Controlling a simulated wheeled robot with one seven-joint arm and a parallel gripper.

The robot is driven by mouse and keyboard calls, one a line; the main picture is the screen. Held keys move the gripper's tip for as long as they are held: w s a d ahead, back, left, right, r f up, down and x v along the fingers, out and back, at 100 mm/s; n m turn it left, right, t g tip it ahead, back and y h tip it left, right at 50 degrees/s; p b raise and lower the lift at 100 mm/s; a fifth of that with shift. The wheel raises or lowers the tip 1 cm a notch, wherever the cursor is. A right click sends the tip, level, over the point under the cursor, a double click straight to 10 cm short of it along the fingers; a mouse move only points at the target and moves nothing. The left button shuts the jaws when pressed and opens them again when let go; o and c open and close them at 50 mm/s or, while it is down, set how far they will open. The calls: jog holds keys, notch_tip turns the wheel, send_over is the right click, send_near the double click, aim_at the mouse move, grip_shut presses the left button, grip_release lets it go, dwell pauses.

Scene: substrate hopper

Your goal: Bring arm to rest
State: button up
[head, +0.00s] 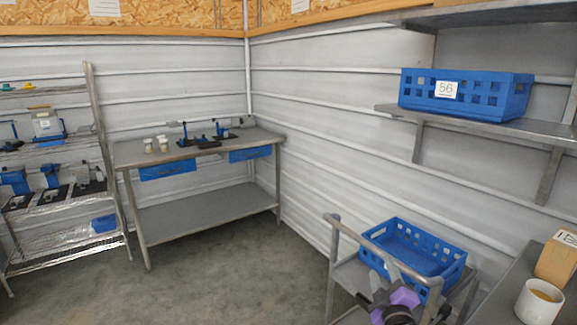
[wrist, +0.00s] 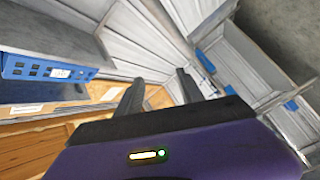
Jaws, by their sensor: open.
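My gripper (wrist: 160,88) shows in the wrist view as two dark fingers spread apart in front of its purple body. Nothing is between the fingers. In the head view purple and dark parts of my arm (head: 402,299) show at the bottom, in front of the cart (head: 336,262). They overlap the near side of the cart, and I cannot tell whether they touch it. The fingertips cannot be made out in the head view.
A blue crate (head: 390,264) sits on the cart. A crate labelled 56 (head: 497,93) stands on the wall shelf (head: 470,122). A white cup (head: 538,304) and a box (head: 558,262) are at lower right. A workbench (head: 205,208) stands behind open floor (head: 220,275).

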jog(key=s+a+m+g, duration=0.1)
jog(key=s+m, duration=0.4)
jog(key=s, duration=2.3)
jog(key=s+a+f+m+g+y, duration=0.1)
jog(key=s+m, duration=0.5)
jog(key=s, duration=2.3)
jog(key=shift+s+a+g+y, duration=0.3)
jog(key=shift+a+g, duration=0.4)
jog(key=shift+a, duration=0.45)
